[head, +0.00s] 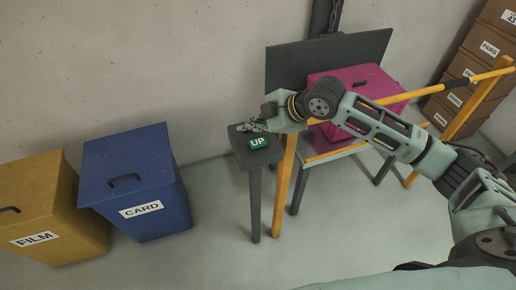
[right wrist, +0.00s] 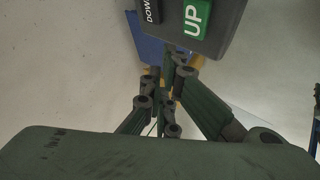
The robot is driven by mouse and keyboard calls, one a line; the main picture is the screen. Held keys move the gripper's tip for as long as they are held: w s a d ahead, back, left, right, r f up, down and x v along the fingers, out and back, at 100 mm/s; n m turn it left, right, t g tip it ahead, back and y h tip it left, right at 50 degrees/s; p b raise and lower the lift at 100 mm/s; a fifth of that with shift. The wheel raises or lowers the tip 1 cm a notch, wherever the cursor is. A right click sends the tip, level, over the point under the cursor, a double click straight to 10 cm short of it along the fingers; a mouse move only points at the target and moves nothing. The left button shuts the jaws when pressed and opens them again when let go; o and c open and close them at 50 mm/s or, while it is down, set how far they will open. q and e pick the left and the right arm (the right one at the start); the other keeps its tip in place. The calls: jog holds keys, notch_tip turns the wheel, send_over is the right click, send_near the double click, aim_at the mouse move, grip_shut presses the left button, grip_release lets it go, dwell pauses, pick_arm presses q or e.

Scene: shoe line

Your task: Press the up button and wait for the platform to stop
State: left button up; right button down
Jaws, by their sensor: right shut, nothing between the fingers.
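In the right wrist view the UP button (right wrist: 195,17) is at the top edge, beside a black DOWN button (right wrist: 152,10). My right gripper (head: 252,127) is shut and empty, over the stand's top just behind the UP button; whether it touches anything I cannot tell. In the right wrist view its fingers (right wrist: 168,98) are together, below the panel. The platform (head: 325,152) with an orange edge is partly hidden by my right arm. My left gripper is out of view.
A magenta box (head: 345,78) rests on the platform, before a dark upright panel (head: 300,62). Orange posts and a rail (head: 440,86) stand around it. A blue CARD bin (head: 130,170) and yellow FILM bin (head: 40,190) are left. Brown boxes (head: 485,50) are stacked right.

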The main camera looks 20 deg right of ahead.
aim_at(253, 145)
notch_tip(253, 145, down, 3)
jog(key=shift+f+b, duration=0.1)
jog(key=shift+b, duration=0.35)
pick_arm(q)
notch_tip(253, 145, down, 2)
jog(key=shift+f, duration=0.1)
pick_arm(e)
jog(key=shift+f, duration=0.15)
dwell(0.8)
jog(key=shift+f, duration=0.4)
